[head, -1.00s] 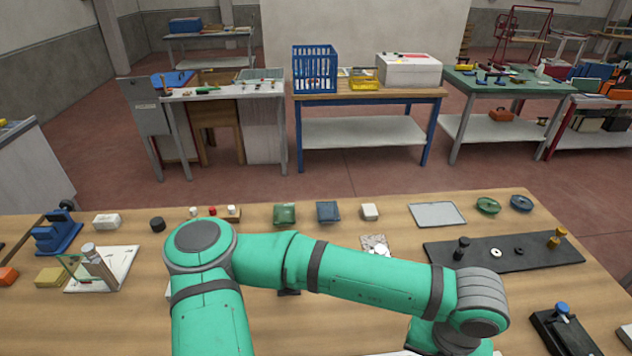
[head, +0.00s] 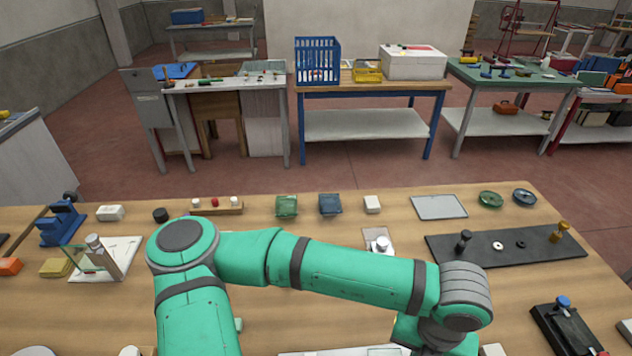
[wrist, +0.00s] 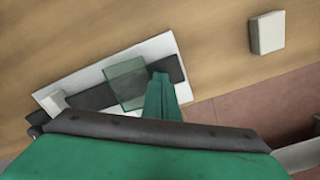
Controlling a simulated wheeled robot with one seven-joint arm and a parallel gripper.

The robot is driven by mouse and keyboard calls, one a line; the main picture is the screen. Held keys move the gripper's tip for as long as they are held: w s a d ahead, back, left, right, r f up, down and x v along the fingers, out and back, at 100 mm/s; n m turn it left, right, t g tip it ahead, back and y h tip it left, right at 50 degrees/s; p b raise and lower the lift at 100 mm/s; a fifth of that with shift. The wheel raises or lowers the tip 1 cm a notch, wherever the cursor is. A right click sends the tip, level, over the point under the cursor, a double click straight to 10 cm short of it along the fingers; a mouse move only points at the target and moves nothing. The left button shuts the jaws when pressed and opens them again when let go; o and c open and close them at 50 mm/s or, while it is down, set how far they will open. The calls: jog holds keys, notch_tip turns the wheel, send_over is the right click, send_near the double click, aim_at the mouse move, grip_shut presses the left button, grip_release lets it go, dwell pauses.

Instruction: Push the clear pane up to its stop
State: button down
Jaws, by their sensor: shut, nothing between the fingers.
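The clear pane (wrist: 126,85), pale green and see-through, lies across a dark strip (wrist: 90,97) on a white base (wrist: 60,88) in the wrist view. A small pale block (wrist: 54,101) sits at the strip's left end; I cannot tell for sure that it is the stop. My gripper (wrist: 160,78) is shut and empty, with its green fingers just right of the pane. I cannot tell whether they touch it. In the head view, only the edge of the white base (head: 325,352) and part of the pane (head: 385,351) show at the bottom; my fingers are out of sight.
A white block (wrist: 267,32) lies apart on the wood, beyond my gripper. A black board with posts (head: 500,250) and a black fixture (head: 562,325) stand at the right. Another upright glass piece (head: 92,262) stands at the left.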

jog(key=shift+s+a, duration=0.2)
jog(key=shift+a, duration=2.05)
jog(key=shift+s+a, duration=0.2)
jog(key=shift+a, duration=2)
jog(key=shift+r, duration=0.15)
jog(key=shift+d+r, duration=0.25)
jog(key=shift+r, duration=0.95)
jog(key=shift+d+r, duration=0.25)
jog(key=shift+r, duration=0.9)
